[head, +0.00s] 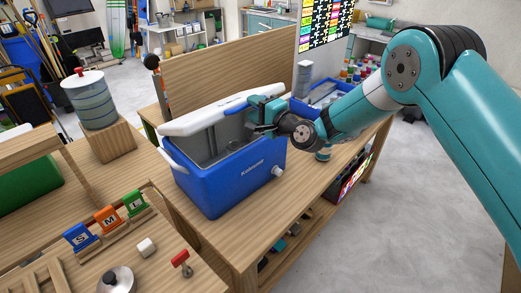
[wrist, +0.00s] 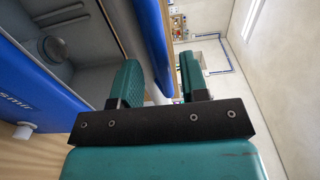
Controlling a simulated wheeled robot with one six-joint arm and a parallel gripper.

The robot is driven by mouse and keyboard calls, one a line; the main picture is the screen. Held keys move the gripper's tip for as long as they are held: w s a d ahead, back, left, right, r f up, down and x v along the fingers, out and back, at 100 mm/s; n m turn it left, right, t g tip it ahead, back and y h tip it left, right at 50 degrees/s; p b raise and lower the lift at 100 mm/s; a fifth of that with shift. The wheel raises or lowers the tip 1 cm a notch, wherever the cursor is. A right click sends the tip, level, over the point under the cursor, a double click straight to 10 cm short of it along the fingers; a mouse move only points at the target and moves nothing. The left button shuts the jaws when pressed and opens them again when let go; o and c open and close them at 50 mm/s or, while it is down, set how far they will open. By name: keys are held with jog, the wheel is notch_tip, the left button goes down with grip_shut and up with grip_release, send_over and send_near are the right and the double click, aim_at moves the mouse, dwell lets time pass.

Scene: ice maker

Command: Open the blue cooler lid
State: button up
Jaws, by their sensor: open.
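The blue cooler (head: 232,180) stands on the wooden table in the head view, with its grey interior showing. Its lid (head: 205,113), white with a blue inner part, is raised and tilted along the far side. My gripper (head: 265,113) is at the right end of the lid. In the wrist view, my gripper (wrist: 160,72) has its two green fingers apart, with the blue lid edge (wrist: 150,35) passing at or between them. I cannot tell whether they touch it. The cooler's inside (wrist: 65,40) shows at the left of that view.
A wooden board (head: 225,70) stands behind the cooler. A blue bin (head: 315,95) and several bottles are to the right. A striped drink dispenser (head: 92,100) stands on a wooden block at left. Blue, orange and green signs (head: 107,218) stand at front left.

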jog(key=b+v, duration=0.3)
jog(key=v, duration=0.3)
jog(key=shift+b, duration=0.4)
